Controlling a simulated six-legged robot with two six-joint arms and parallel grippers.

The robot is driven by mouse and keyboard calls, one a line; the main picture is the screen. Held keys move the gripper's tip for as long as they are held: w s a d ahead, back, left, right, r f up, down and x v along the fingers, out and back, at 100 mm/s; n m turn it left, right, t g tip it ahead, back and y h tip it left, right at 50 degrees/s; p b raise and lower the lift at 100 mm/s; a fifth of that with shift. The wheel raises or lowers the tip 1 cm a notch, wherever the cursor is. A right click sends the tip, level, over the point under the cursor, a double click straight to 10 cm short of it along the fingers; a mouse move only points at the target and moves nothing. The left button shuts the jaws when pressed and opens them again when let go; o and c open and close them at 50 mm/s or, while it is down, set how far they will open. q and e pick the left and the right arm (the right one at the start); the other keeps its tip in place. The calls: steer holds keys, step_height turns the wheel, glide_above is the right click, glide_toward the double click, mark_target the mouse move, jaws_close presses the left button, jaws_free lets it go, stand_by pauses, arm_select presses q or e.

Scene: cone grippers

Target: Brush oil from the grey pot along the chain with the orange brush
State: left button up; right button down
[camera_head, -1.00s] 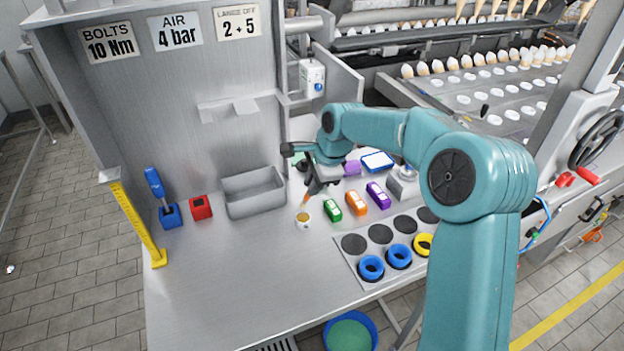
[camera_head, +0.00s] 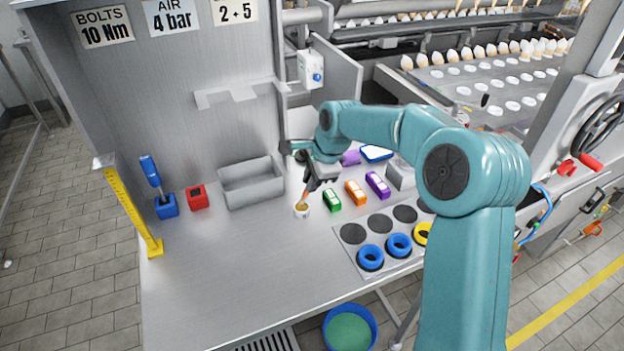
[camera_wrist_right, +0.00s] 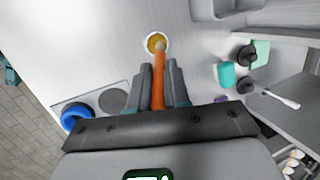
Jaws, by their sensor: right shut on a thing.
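My right gripper (camera_head: 312,184) is shut on the orange brush (camera_head: 306,196), which points down at the pot. The right gripper (camera_wrist_right: 160,88) and the brush (camera_wrist_right: 159,80) also show in the right wrist view. The small pot (camera_head: 302,211) is pale with amber oil inside and stands on the metal bench. In the right wrist view the brush's lower end overlaps the opening of the pot (camera_wrist_right: 147,43). The bristles are hidden, and I cannot tell how deep they are. I cannot make out the chain. My left gripper is not in view.
A grey bin (camera_head: 252,184) stands left of the pot. Green (camera_head: 332,200), orange (camera_head: 355,192) and purple (camera_head: 378,185) blocks lie to its right. Blue rings (camera_head: 370,257) sit on a plate in front of them. The bench's front left is clear.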

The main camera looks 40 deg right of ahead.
steer(key=shift+d+f, duration=0.1)
steer(key=shift+f, duration=0.15)
steer(key=shift+f+b, duration=0.3)
steer(key=shift+b, duration=0.05)
stand_by(1.1)
step_height(320, 180, up, 7)
steer(key=p, duration=0.5)
steer(key=shift+r+p, duration=0.15)
steer(key=shift+p, duration=0.25)
stand_by(0.6)
